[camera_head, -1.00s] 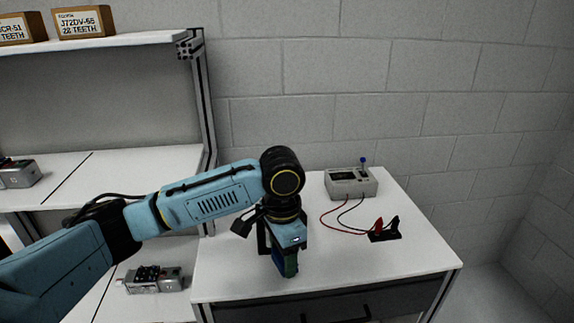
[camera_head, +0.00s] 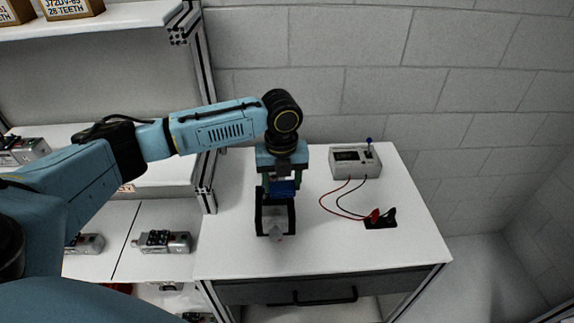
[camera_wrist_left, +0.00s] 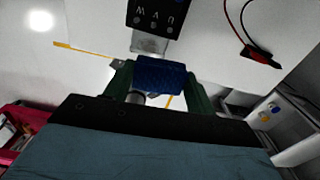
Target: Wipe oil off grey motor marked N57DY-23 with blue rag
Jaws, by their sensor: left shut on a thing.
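My left gripper (camera_head: 283,190) is over the left part of the white table. It is shut on the blue rag (camera_head: 284,188), whose textured front also shows between the green fingers in the left wrist view (camera_wrist_left: 162,75). A black block marked with letters, U, V and W (camera_wrist_left: 157,17), joins a grey metal part (camera_wrist_left: 148,44) just beyond the rag in that view. Whether the rag touches the grey part I cannot tell. A small grey piece (camera_head: 277,232) shows below the gripper in the head view. No N57DY-23 marking is readable. My right gripper is out of view.
A grey meter box (camera_head: 356,161) stands at the table's back, with red and black leads to a clip (camera_head: 380,219). Grey motors (camera_head: 165,242) lie on the lower left shelf. The white table (camera_head: 410,250) is bare at front right.

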